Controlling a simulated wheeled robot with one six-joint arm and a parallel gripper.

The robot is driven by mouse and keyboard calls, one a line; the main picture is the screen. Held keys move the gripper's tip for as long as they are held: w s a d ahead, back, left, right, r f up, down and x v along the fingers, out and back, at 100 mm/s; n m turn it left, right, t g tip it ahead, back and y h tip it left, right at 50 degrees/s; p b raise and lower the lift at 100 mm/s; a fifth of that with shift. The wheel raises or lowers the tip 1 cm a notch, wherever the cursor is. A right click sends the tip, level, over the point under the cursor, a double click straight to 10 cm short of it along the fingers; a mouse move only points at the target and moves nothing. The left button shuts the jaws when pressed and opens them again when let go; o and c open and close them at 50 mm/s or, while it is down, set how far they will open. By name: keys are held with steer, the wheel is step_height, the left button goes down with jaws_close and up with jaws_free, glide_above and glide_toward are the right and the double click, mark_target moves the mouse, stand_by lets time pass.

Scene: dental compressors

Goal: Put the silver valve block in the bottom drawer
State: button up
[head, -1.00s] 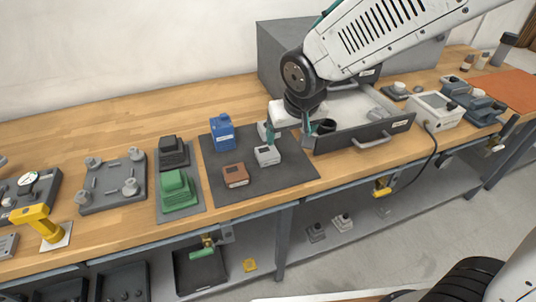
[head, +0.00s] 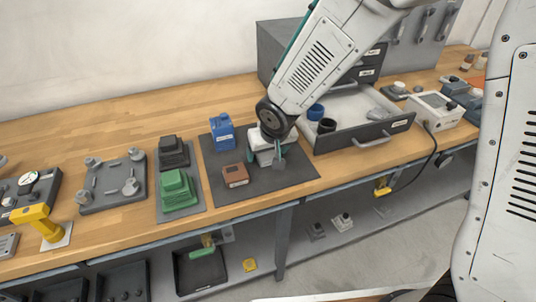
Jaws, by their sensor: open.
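My gripper (head: 265,160) is open and points down over the dark mat (head: 238,192), its fingers on either side of the spot where the small silver valve block (head: 265,158) sits. The block is mostly hidden by my gripper, and I cannot tell whether the fingers touch it. The bottom drawer (head: 345,142) of the grey cabinet is pulled open to the right of my gripper. A blue ring-shaped part (head: 316,112), a black one (head: 327,125) and a grey part (head: 377,113) lie in it.
A blue container (head: 222,132) and a brown block (head: 235,176) stand on the mat. A green stepped block (head: 177,190) and a dark block (head: 172,152) are left of it. A white device (head: 434,109) stands right of the drawer. The grey cabinet (head: 280,48) rises behind.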

steer(key=shift+c, duration=0.4)
steer(key=c, duration=1.2)
steer(key=shift+r, duration=0.1)
